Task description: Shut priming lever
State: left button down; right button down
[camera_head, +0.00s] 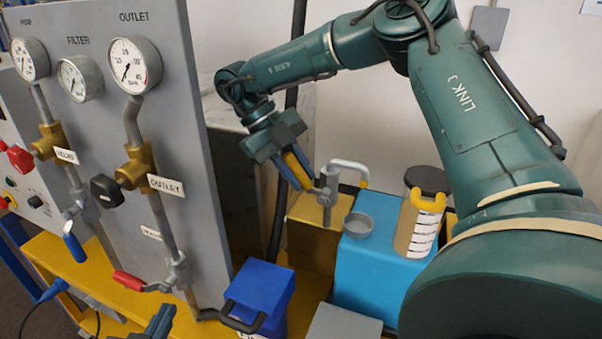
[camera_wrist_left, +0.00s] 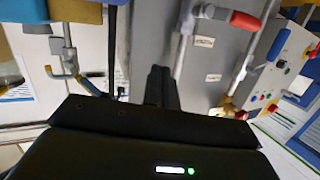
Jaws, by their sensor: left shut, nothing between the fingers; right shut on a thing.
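The priming lever (camera_head: 296,168) appears to be the yellow handle on the grey valve body (camera_head: 328,184), which stands on a yellow block. My right gripper (camera_head: 298,172) is shut on this handle, which shows as a yellow strip between its dark fingers and slants down to the right. The fingers hide part of it. A bent grey pipe with a yellow tip (camera_head: 363,180) leaves the valve to the right. My left gripper (camera_head: 160,320) is shut and empty, low at the bottom edge, apart from the valve. Its closed fingers show in the left wrist view (camera_wrist_left: 160,86).
A grey panel (camera_head: 170,60) with gauges and valves stands at the left; its red drain lever (camera_head: 130,281) is close to my left gripper. A blue can (camera_head: 258,290), a cyan box (camera_head: 375,270), a small grey cup (camera_head: 358,225) and a graduated jar (camera_head: 416,230) crowd the valve.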

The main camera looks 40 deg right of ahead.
aim_at(301, 174)
pick_arm(q)
jog(key=s+d+r+m+g+h, duration=0.2)
jog(key=s+d+r+m, duration=0.2)
jog(key=d+r+m, duration=0.45)
jog(key=s+d+r+m+g+h, duration=0.15)
jog(key=s+d+r+m, duration=0.35)
jog(key=d+r, duration=0.6)
jog(key=shift+t+h, duration=0.25)
jog(key=shift+h, duration=0.2)
jog(key=w+d+f, duration=0.1)
jog(key=w+d, duration=0.1)
jog(key=d, duration=0.1)
jog(key=w+d+f, duration=0.1)
jog(key=w+d, duration=0.1)
jog(key=w, duration=0.1)
jog(key=w+d+f, duration=0.1)
jog(key=w+d, duration=0.1)
jog(key=d, duration=0.1)
jog(key=shift+w+d+f, duration=0.1)
jog(key=shift+w+d, duration=0.2)
jog(key=shift+d, duration=0.05)
jog(key=shift+w+a+f, duration=0.1)
jog(key=shift+w+f, duration=0.2)
jog(key=shift+w, duration=0.1)
